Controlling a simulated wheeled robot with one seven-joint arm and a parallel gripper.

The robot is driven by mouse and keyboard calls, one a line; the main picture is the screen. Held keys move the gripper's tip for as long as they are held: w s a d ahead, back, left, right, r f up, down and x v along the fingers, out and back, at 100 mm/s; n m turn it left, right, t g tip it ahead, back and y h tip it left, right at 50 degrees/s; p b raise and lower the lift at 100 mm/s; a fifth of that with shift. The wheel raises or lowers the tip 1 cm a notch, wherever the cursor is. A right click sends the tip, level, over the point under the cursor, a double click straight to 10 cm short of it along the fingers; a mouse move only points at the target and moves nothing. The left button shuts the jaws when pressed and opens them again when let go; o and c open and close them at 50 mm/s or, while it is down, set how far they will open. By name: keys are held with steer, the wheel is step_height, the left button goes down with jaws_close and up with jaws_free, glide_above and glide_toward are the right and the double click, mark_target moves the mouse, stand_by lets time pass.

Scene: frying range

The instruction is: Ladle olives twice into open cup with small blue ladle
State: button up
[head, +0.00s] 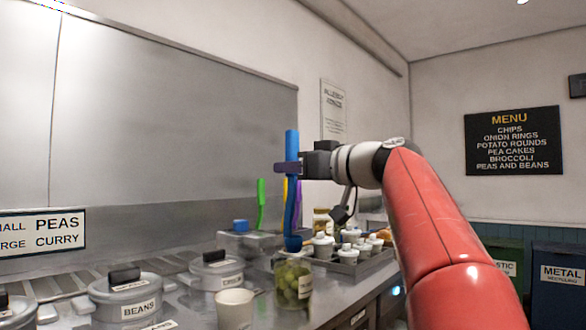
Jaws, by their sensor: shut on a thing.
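My gripper (290,168) is shut on the blue ladle (290,205) and holds it upright by its handle. The ladle's bowl hangs at the mouth of a glass jar of green olives (292,282); whether it is inside or just above the rim, I cannot tell. What the bowl holds is hidden. An open pale cup (235,309) stands to the left of the jar, nearer to me. Its inside is mostly hidden.
Behind are a green ladle (261,203) and a purple handle. A tray of small lidded cups (352,264) stands right of the jar.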

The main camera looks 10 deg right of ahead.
mark_target(296, 138)
steer(key=shift+f, duration=0.3)
step_height(296, 138, down, 7)
steer(key=b, duration=0.7)
steer(key=shift+r, duration=0.2)
stand_by(0.6)
step_height(296, 138, up, 7)
steer(key=p, duration=0.6)
step_height(296, 138, up, 6)
steer(key=p, duration=0.5)
steer(key=shift+p, duration=0.4)
